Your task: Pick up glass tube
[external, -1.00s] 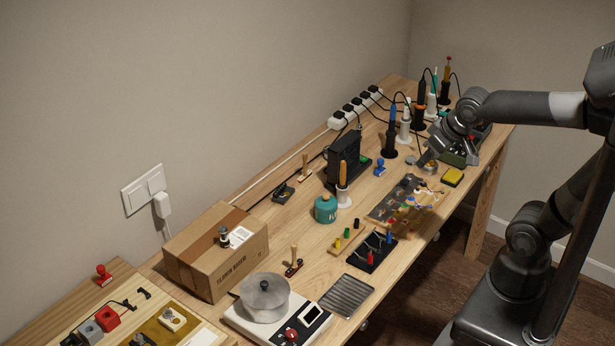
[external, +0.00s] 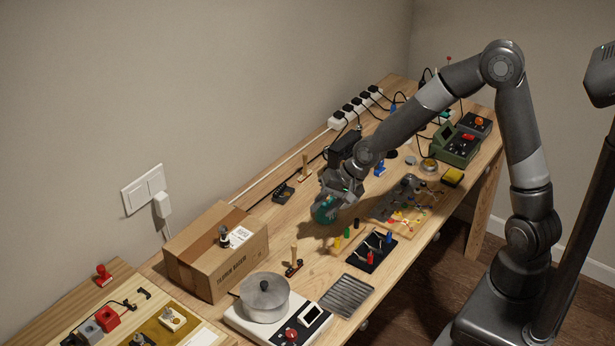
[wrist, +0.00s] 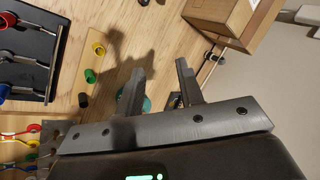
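I cannot pick out a glass tube in either view; it may be hidden or too small to tell. My gripper (external: 326,207) is over the middle of the wooden bench, at the teal canister (external: 321,215), which it partly covers. In the wrist view my gripper (wrist: 160,72) is open, its two dark fingers apart with bare wood between their tips. A sliver of the teal canister (wrist: 146,104) shows behind the fingers. I cannot tell whether the gripper touches it.
A cardboard box (external: 203,262) stands left of my gripper. A metal pot (external: 264,298) sits on a white scale near the front. A black tool rack (external: 368,252) and a wooden strip with coloured pegs (wrist: 90,75) lie close by. Bare wood lies around the small stamp (external: 294,262).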

